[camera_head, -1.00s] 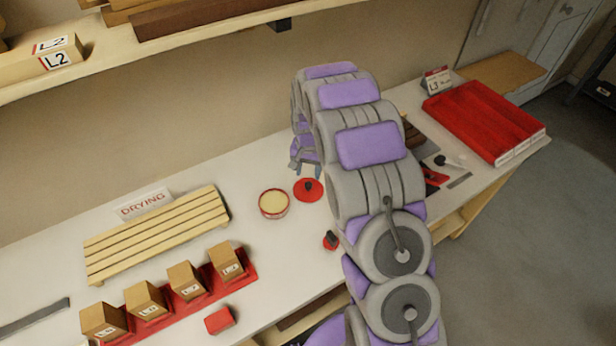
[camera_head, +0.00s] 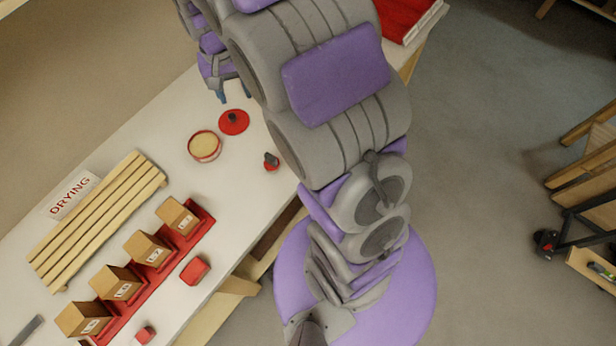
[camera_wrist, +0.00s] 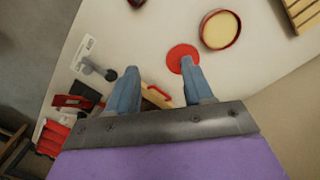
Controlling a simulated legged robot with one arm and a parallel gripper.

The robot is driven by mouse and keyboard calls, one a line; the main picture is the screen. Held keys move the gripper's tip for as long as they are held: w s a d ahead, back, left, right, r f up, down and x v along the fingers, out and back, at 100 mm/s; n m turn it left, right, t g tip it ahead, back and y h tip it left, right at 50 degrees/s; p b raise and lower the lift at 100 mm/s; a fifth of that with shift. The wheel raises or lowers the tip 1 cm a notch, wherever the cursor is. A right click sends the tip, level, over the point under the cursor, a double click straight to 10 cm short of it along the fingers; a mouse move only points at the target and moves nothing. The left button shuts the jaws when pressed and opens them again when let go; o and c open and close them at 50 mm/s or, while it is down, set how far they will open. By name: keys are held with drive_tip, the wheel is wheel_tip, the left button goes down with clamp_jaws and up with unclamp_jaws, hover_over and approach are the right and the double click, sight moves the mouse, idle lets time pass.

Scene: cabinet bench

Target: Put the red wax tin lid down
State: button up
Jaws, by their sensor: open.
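The red wax tin lid (camera_head: 233,122) lies flat on the white bench with its dark knob up. It also shows in the wrist view (camera_wrist: 181,52), partly behind a fingertip. The open wax tin (camera_head: 205,146), red with pale yellow wax, stands beside it, apart from it. My gripper (camera_head: 233,94) is above the bench just behind the lid in the head view.
A small red item with a dark knob (camera_head: 271,161) stands near the bench edge. A slatted drying rack (camera_head: 97,215), a red tray (camera_head: 125,309) with cardboard boxes, and loose red blocks (camera_head: 194,270) are to the left. Tools (camera_wrist: 95,68) lie beyond the fingers.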

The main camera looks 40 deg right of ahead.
drive_tip(key=s+r+n, duration=0.2)
drive_tip(key=s+r, duration=0.1)
drive_tip(key=s, duration=1.2)
drive_tip(key=s+r+n+g, duration=0.1)
drive_tip(key=s+r+n, duration=0.1)
drive_tip(key=s, duration=1.4)
drive_tip(key=shift+a+r, duration=0.3)
drive_tip(key=shift+r, duration=0.15)
drive_tip(key=shift+f+b, duration=0.65)
